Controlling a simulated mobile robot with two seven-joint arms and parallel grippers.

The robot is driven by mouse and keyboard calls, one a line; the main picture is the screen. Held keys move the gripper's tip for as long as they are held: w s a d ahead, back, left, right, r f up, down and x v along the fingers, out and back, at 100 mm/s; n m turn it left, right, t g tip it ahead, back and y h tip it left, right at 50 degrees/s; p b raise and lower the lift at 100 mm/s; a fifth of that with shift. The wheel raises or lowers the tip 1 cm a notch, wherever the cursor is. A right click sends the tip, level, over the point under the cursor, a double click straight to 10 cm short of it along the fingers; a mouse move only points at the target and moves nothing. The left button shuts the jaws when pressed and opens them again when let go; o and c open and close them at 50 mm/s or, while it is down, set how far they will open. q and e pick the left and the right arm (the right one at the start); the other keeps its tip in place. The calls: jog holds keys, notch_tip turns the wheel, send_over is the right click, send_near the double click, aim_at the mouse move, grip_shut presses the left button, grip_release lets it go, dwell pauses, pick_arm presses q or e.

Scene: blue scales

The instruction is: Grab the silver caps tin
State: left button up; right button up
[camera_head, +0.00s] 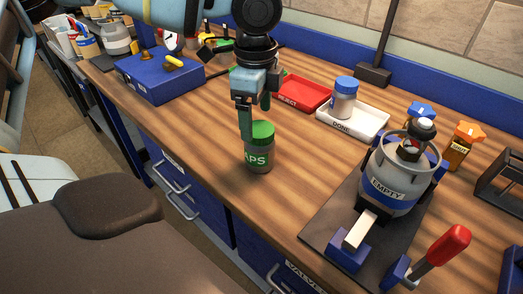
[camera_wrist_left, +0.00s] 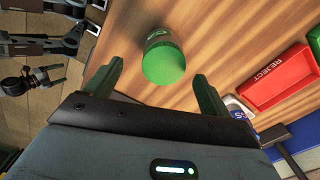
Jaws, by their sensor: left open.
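The caps tin (camera_head: 259,158) stands upright on the wooden bench in the head view. It has a green lid and a grey-green body with white letters, of which "APS" shows. My left gripper (camera_head: 257,112) is open, pointing down just above and behind the tin; its near finger overlaps the lid's left edge in the picture. In the left wrist view the tin (camera_wrist_left: 164,62) lies ahead, between the lines of the two open fingers (camera_wrist_left: 156,86) and beyond their tips. Nothing is between the fingers. I cannot tell whether a finger touches the lid. My right gripper is not clearly seen.
A red reject tray (camera_head: 305,94) and a white done tray (camera_head: 352,122) with a blue-lidded jar (camera_head: 344,98) stand behind. The "EMPTY" canister (camera_head: 392,185) sits in a fixture at right. A blue box (camera_head: 160,77) is at left. Bench around the tin is clear.

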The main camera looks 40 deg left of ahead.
aim_at(260, 128)
pick_arm(q)
jog(key=shift+w+f, duration=0.15)
jog(key=shift+f, duration=1.5)
jog(key=shift+w+f, duration=0.15)
jog(key=shift+f, duration=1.5)
jog(key=c, duration=1.2)
jog(key=shift+o, duration=0.2)
jog(key=shift+r, duration=0.1)
notch_tip(260, 128, up, 10)
jog(key=shift+f, duration=0.1)
